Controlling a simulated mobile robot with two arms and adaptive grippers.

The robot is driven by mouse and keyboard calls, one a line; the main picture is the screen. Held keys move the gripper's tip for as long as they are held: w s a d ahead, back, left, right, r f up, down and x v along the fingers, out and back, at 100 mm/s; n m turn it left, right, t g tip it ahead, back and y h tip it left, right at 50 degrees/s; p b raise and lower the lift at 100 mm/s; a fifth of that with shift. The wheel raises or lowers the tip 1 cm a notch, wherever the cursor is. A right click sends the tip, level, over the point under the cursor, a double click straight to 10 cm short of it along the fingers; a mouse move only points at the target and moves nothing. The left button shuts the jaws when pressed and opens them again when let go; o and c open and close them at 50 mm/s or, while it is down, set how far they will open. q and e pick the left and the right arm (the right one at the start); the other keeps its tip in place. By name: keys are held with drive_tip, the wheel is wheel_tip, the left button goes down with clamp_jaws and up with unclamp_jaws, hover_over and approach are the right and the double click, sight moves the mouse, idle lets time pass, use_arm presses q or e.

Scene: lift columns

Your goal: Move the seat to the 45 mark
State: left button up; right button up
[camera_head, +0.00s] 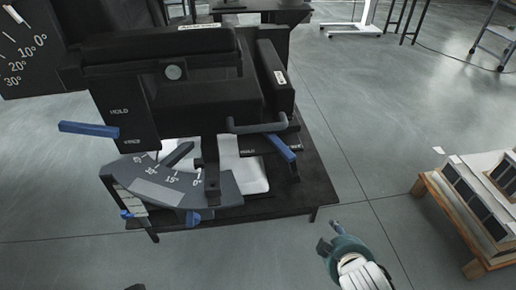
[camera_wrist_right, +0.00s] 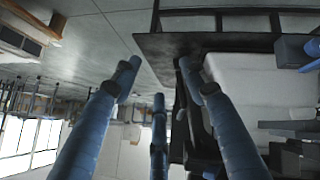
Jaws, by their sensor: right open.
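The black machine has a bulky dark body (camera_head: 200,100) that appears to be the seat, with HOLD labels on its sides. Below it, a grey curved scale plate (camera_head: 165,187) carries marks 0°, 15°, 30° and a further one at the left end, too small to read surely. A dark upright bar (camera_head: 211,180) stands beside the 0° mark. A grey bar handle (camera_head: 258,126) is on the front, and a blue lever (camera_head: 280,148) is right of it. My right gripper (camera_head: 329,240) is open and empty, apart from the machine at lower right. My left gripper is not in view.
The machine stands on a black platform (camera_head: 310,185). Another blue lever (camera_head: 88,129) sticks out left. A second dial (camera_head: 25,50) shows at upper left. A wooden stand with dark panels (camera_head: 440,190) is at right. Floor between stand and platform is clear.

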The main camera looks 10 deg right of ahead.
drive_tip(key=w+a+r+n+t, duration=0.2)
drive_tip(key=w+r+n+t, duration=0.35)
drive_tip(key=w+r, duration=0.5)
drive_tip(key=n+t+y, duration=0.4)
drive_tip(key=n+y, duration=0.7)
drive_tip(key=n, duration=0.3)
approach(260, 128)
drive_tip(key=shift+h, duration=0.3)
drive_tip(key=p+x, duration=0.1)
drive_tip(key=x, duration=0.8)
drive_tip(key=shift+w+a+r+p, duration=0.15)
drive_tip(key=shift+w+a+p, duration=0.05)
drive_tip(key=shift+p, duration=0.15)
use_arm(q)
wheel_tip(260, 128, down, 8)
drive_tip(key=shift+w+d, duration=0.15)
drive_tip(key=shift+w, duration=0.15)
use_arm(e)
drive_tip(key=shift+w+a, duration=0.3)
drive_tip(key=shift+w, duration=0.25)
clamp_jaws()
